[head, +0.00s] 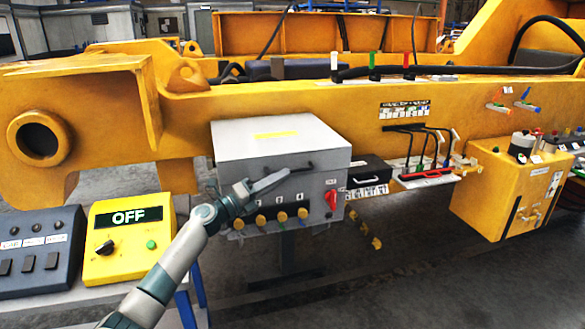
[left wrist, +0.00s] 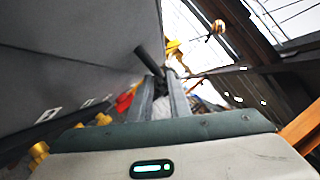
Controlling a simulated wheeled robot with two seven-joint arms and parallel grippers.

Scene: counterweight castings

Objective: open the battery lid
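The battery box is a grey metal box (head: 280,158) with a yellow label on its flat lid (head: 250,147). The lid looks closed. A dark bar handle (head: 306,166) sits at the lid's front edge, and it also shows in the left wrist view (left wrist: 148,59). My left gripper (head: 283,175) reaches the handle from the front left. In the left wrist view its fingers (left wrist: 161,82) stand a small gap apart, with the handle's near end between the tips; they look shut on it. My right gripper is not in view.
Yellow knobs (head: 281,216) and a red switch (head: 331,199) are on the box's front below the lid. A yellow panel reading OFF (head: 128,240) stands at the left. A small black box (head: 370,172) is close on the right. Open floor lies at the front right.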

